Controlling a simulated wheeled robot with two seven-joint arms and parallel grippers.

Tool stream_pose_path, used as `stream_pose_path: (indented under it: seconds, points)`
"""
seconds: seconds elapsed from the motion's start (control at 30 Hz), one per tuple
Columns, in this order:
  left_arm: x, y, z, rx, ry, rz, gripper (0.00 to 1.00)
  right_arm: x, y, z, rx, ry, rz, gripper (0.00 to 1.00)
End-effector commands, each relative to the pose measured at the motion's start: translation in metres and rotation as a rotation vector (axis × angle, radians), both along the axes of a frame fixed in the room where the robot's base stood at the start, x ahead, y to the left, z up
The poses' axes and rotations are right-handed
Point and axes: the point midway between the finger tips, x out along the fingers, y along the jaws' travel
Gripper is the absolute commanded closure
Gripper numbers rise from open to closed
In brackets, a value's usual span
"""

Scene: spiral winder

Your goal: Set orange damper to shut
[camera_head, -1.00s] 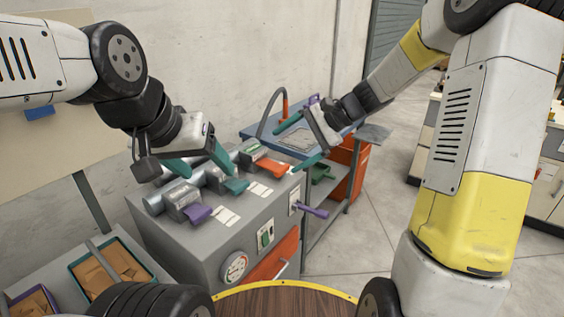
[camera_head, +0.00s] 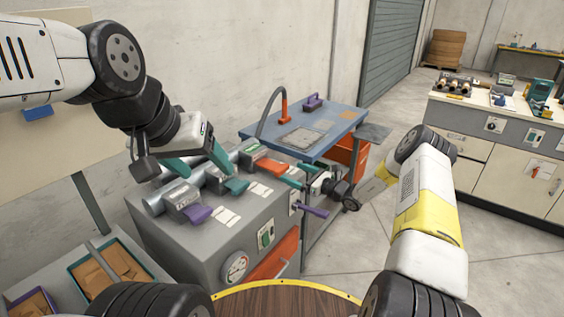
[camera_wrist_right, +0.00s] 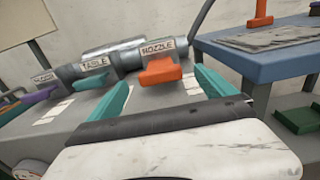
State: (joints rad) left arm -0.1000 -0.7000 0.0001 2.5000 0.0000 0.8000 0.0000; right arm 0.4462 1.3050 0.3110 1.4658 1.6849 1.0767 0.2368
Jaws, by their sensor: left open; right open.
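The orange damper (camera_head: 270,166) is a flat handle on the pipe fitting at the far end of the grey cabinet's row. In the right wrist view the orange damper (camera_wrist_right: 160,72) sits under a label reading NOZZLE and sticks out toward the camera. My right gripper (camera_head: 297,176) is low at the cabinet's right edge, beside the orange damper. Its teal fingers (camera_wrist_right: 160,88) are open, with the damper seen in the gap, apparently beyond the tips. My left gripper (camera_head: 199,163) is open and empty above the pipes, behind the teal damper (camera_head: 236,186).
A purple damper (camera_head: 196,214) sits nearer on the same cabinet (camera_head: 205,245). A purple lever (camera_head: 313,211) sticks out from its right side. A blue table (camera_head: 330,122) stands close behind my right gripper. Bins of parts (camera_head: 108,268) are at the lower left.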

Motion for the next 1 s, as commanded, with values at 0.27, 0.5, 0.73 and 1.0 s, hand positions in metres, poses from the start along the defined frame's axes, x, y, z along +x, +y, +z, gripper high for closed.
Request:
stream_pose_path:
  seconds: [0.27,0.5,0.73,1.0]
  points:
    - [0.000,0.000,0.000,0.000,0.000,0.000,0.33,0.026,0.038,0.000,-0.003,-0.002,0.005,0.05]
    - [0.000,0.000,0.000,0.000,0.000,0.000,0.33,0.036,0.052,0.000,-0.003,0.000,0.003,0.05]
    - [0.000,0.000,0.000,0.000,0.000,0.000,0.33,0.037,0.052,0.000,-0.003,0.000,0.003,0.05]
    - [0.000,0.000,0.000,0.000,0.000,0.000,0.33,0.036,0.052,0.000,-0.003,0.000,0.003,0.56]
